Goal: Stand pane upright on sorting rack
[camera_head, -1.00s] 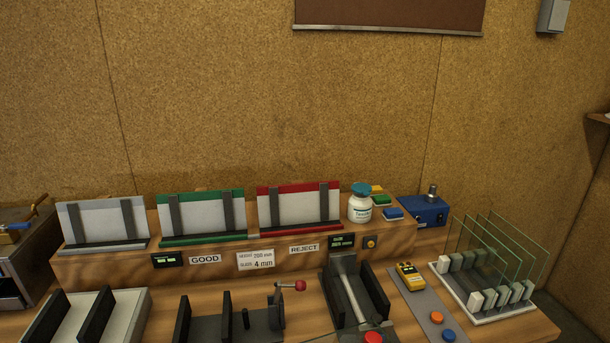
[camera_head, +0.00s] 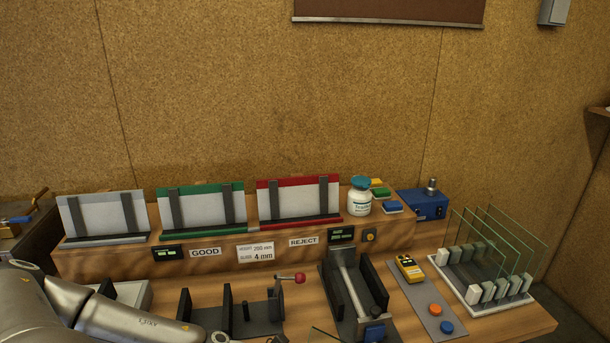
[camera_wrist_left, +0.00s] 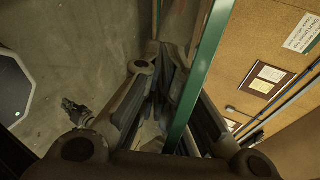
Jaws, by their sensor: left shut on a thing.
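In the left wrist view my left gripper (camera_wrist_left: 174,75) is shut on a glass pane (camera_wrist_left: 205,75), seen nearly edge-on as a long green strip between the fingers. In the head view my left arm comes in at the lower left; its gripper is mostly below the picture edge. A thin glass corner (camera_head: 325,335) shows at the bottom, apparently the held pane. The sorting rack has a grey-edged stand (camera_head: 104,239), a green stand (camera_head: 205,235) above the GOOD label and a red stand (camera_head: 300,221) near the REJECT label. No clear pane is visible on them. My right gripper is out of view.
A white-based rack (camera_head: 500,309) at right holds several upright glass panes. A fixture with a red-knobbed lever (camera_head: 299,278) and a channel fixture (camera_head: 350,290) stand in front of the ledge. A white jar (camera_head: 359,203) and a blue box (camera_head: 423,207) stand behind.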

